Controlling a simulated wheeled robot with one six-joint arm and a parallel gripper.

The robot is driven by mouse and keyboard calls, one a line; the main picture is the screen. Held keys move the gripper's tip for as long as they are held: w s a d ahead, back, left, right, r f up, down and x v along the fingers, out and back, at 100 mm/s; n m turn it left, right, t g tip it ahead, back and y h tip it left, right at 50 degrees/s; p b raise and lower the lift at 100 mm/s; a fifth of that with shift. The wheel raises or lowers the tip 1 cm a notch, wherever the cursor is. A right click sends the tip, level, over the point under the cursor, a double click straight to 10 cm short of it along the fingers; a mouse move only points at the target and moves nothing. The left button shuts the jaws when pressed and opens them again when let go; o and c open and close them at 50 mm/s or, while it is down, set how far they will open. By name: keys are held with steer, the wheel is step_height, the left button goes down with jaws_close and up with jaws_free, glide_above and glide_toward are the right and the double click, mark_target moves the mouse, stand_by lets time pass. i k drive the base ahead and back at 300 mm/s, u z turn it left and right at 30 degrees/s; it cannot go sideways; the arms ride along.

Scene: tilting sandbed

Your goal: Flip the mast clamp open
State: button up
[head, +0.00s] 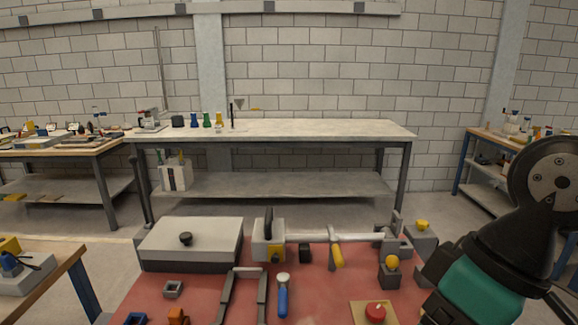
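A pale horizontal tube (318,238) lies between two grey supports on the red tabletop. The left support (262,250) has a dark upright piece (268,222) on it and a yellow patch low on its front. The right support (399,247) has a grey upright plate (396,222). I cannot tell for sure which of these is the mast clamp, or whether it is latched. A yellow handle (337,256) hangs from the tube. My arm comes in at the right; my gripper is out of the frame.
A long workbench (300,129) stands behind.

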mark_target(334, 240)
steer(key=z, duration=0.05)
steer(key=k, duration=0.5)
steer(key=u, duration=0.9)
steer(key=i, duration=0.75)
steer(key=z, duration=0.3)
